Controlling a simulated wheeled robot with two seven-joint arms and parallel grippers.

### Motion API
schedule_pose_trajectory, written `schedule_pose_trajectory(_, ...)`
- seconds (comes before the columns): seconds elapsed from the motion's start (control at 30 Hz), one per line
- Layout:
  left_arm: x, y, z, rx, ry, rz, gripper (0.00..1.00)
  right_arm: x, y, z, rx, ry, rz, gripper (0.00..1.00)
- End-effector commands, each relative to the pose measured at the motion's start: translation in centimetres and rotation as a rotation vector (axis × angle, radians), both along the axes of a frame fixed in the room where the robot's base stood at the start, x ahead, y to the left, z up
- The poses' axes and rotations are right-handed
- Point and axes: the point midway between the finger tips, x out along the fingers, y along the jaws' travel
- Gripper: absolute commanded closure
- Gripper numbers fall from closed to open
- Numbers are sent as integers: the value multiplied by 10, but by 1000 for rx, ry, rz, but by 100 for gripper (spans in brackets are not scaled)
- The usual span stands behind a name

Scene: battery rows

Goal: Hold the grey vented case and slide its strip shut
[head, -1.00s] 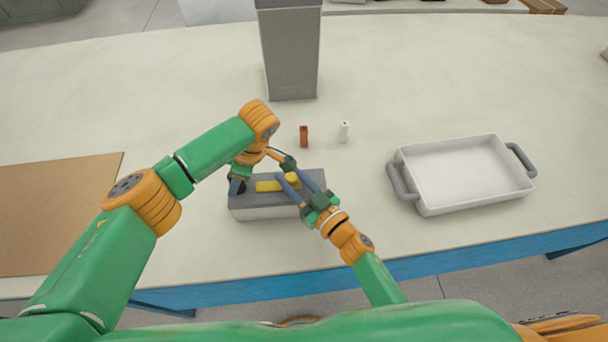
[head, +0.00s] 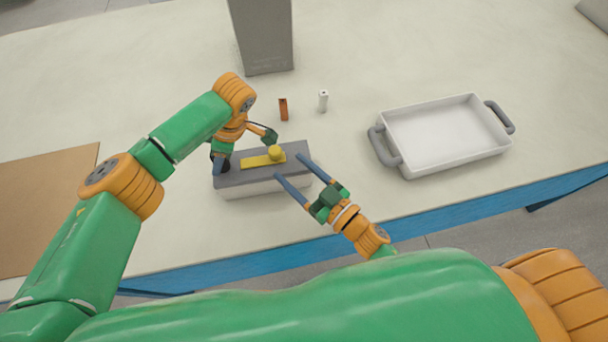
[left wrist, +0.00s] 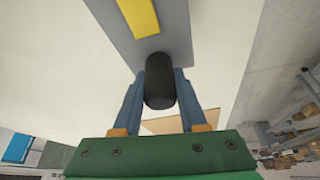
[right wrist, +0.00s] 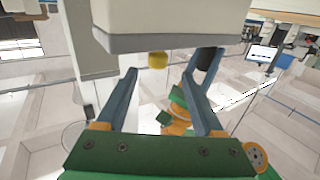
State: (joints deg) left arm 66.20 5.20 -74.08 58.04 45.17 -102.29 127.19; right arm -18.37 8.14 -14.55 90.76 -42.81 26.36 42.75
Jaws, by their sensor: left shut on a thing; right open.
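The grey vented case (head: 230,177) stands on the table, with a dark grey top and a paler body. A yellow strip (head: 258,162) lies along its top, with a round yellow knob (head: 276,153) at the strip's right end. My left gripper (head: 219,165) is at the case's left end; in the left wrist view it is shut on a dark rounded grip (left wrist: 160,88) there. My right gripper (head: 290,168) is open and empty at the case's right end, apart from the knob. The knob also shows in the right wrist view (right wrist: 158,60), beyond the fingertips. No vents are clearly visible.
An orange-brown piece (head: 283,109) and a white piece (head: 323,101) stand behind the case. A grey box (head: 262,35) stands farther back. A white tray (head: 445,135) with grey handles is at right, a brown board (head: 45,200) at left.

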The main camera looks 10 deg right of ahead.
Motion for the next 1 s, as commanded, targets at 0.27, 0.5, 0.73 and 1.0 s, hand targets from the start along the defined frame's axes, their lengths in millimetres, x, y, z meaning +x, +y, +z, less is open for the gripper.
schedule_pose_trajectory(0.27,0,0,0,0,0,0,100,-39,-26,0,0,1,0,31)
schedule_pose_trajectory(0.5,0,0,0,0,0,0,100,-41,-27,1,0,-1,1,31)
schedule_pose_trajectory(0.73,0,0,0,0,0,0,29,-40,-27,0,1,-1,0,31)
schedule_pose_trajectory(1.0,0,0,0,0,0,0,24,-40,-27,0,1,-1,0,31)
